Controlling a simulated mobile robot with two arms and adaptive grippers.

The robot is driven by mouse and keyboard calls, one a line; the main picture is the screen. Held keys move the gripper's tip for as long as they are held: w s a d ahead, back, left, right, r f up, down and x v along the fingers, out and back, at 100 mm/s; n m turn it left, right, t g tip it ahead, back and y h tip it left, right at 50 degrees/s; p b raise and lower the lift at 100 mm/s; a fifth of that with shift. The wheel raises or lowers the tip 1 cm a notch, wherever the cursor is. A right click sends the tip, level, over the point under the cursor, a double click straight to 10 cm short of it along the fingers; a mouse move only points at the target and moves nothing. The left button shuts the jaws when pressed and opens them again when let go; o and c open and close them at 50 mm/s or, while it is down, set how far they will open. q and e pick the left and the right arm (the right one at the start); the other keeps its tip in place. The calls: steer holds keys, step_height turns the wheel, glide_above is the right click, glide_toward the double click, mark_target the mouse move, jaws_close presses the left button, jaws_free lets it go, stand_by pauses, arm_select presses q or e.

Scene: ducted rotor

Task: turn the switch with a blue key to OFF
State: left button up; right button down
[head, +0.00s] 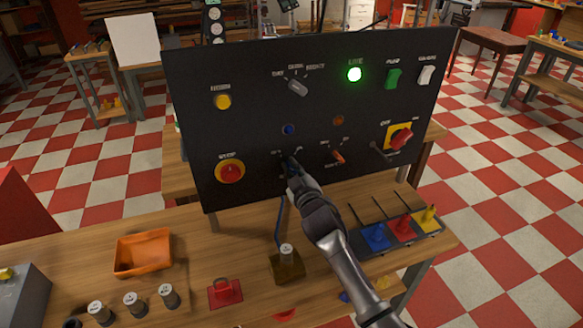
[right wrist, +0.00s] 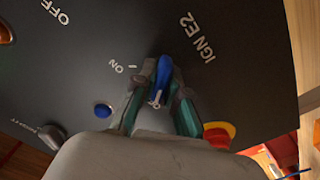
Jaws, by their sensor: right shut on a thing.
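The black panel (head: 250,110) stands upright on the wooden table, facing me. My right gripper (head: 290,165) is at its lower middle, below a blue lamp (head: 289,129). In the right wrist view my right gripper (right wrist: 160,95) is shut on the blue key (right wrist: 163,72), with one finger on each side. The key sits at the switch marked IGN E2. I cannot tell exactly which mark the key points to. My left gripper is not in view.
Close to the right is another switch with a red-orange key (head: 338,156). A red stop button (head: 230,171) is to the left and a red rotary handle (head: 401,138) to the right. A green lamp (head: 354,74) is lit. An orange tray (head: 143,252) lies on the table.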

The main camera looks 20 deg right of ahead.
steer(key=shift+n, duration=0.6)
steer(key=c, duration=1.2)
jaws_free()
steer(key=s, duration=1.2)
steer(key=shift+d, duration=0.2)
